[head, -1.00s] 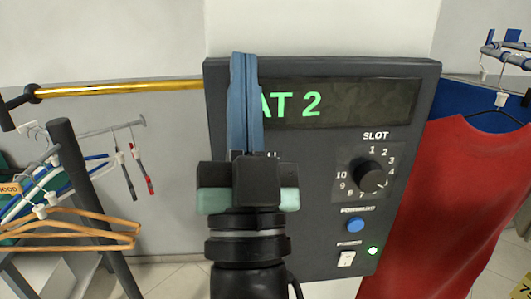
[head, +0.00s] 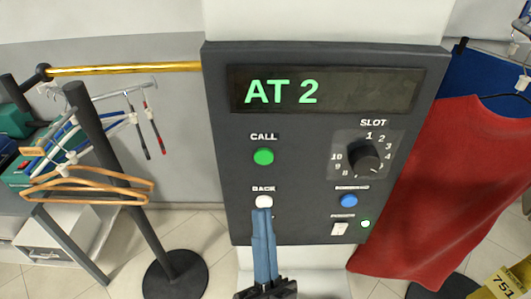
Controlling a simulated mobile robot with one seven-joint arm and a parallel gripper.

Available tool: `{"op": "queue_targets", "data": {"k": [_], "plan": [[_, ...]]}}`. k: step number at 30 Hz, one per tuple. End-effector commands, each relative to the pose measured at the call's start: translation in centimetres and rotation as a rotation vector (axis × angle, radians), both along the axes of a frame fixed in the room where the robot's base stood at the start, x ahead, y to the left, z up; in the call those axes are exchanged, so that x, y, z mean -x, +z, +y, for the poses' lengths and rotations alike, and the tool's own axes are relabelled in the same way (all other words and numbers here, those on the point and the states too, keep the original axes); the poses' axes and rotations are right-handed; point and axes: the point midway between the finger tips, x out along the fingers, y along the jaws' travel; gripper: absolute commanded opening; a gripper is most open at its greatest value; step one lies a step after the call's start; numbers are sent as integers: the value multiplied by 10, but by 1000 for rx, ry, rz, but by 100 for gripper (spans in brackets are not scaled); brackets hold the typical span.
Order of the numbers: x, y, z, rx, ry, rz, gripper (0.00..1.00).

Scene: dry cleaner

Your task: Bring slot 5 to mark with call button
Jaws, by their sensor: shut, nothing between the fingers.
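The dark control panel (head: 300,222) faces me, and its display (head: 330,90) reads "AT 2" in green. The green CALL button (head: 264,156) is in full view at the panel's left. The white BACK button (head: 264,201) is below it. The black SLOT dial (head: 364,156) is at the right; its pointer seems turned to the lower right, but the number there is unclear. My gripper (head: 262,213) has its blue fingers shut and empty, pointing up. Its tips sit just below the BACK button in the picture; I cannot tell whether they touch it.
A blue button (head: 348,201), a white switch (head: 339,229) and a lit green lamp (head: 365,224) are below the dial. A red garment (head: 430,190) hangs at the right. A brass rail (head: 125,69) and hangers (head: 85,184) are at the left.

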Motion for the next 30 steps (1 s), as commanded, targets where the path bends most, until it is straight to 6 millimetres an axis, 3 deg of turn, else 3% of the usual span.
{"op": "queue_targets", "data": {"k": [8, 21, 30], "plan": [[-8, 0, 0, 1, 0, -3, 0], [-66, -2, 0, 1, -1, -4, 0], [-87, 0, 0, 1, -1, -2, 0]]}}
